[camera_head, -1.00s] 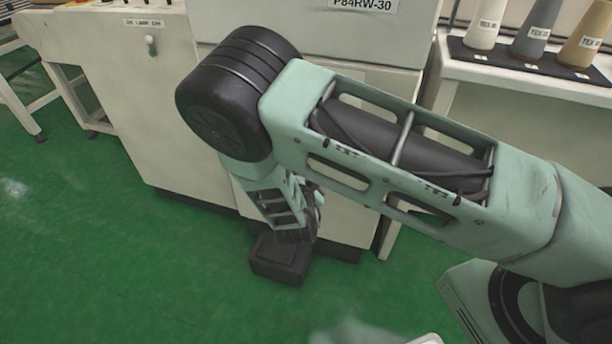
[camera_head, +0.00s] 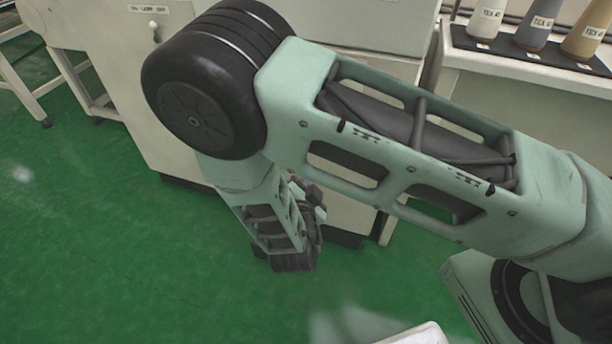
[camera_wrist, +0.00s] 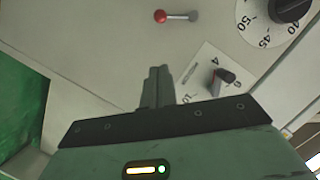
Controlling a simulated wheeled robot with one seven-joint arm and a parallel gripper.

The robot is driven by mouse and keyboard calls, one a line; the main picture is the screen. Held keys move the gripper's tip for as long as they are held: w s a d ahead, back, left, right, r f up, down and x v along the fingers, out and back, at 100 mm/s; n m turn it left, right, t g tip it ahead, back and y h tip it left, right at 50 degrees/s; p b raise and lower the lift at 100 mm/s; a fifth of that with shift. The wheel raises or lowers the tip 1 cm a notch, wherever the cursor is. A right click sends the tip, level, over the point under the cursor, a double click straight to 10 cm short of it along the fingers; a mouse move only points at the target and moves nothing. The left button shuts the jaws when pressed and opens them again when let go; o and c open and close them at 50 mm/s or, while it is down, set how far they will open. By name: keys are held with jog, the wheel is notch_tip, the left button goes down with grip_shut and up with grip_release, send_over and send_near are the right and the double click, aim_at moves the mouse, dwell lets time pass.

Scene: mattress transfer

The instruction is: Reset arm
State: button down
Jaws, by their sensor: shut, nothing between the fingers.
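My gripper shows in the wrist view (camera_wrist: 158,86), its two fingers together with nothing between them. It points toward a pale machine panel (camera_wrist: 110,40), and I cannot tell the exact gap to it. In the head view my green arm crosses from the right, bends at a big black joint, and hangs down in front of the cream machine (camera_head: 150,95). The fingertips are hidden there behind the forearm and wrist.
The panel carries a red-knobbed lever (camera_wrist: 175,16), a small black knob (camera_wrist: 222,80) and a large numbered dial (camera_wrist: 285,12). A shelf with several labelled yarn cones (camera_head: 540,22) stands at the back right. The green floor (camera_head: 90,240) at left is clear.

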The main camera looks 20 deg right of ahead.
jog(key=shift+a, duration=0.1)
dwell(0.3)
jog(key=s+a+r+n+g+y, duration=0.35)
jog(key=a+n+g+y, duration=0.2)
jog(key=a, duration=0.35)
jog(key=s+a+r+n+g+y, duration=0.35)
jog(key=s+r+n+g, duration=0.2)
jog(key=r, duration=0.35)
jog(key=s+d+r+n+g+h, duration=0.1)
jog(key=s+d+r+n+g, duration=0.1)
jog(key=s+d+r+n, duration=0.4)
jog(key=s+d+r+n+g+h, duration=0.1)
jog(key=s+d+r+n, duration=0.2)
jog(key=s+d+n, duration=0.45)
notch_tip(320, 180, up, 19)
jog(key=s+a+m+p, duration=0.1)
jog(key=m+p, duration=0.1)
jog(key=p, duration=1.6)
jog(key=shift+a+m+p, duration=0.3)
jog(key=shift+m+p, duration=0.05)
jog(key=shift+p, duration=0.05)
jog(key=shift+s+f, duration=0.1)
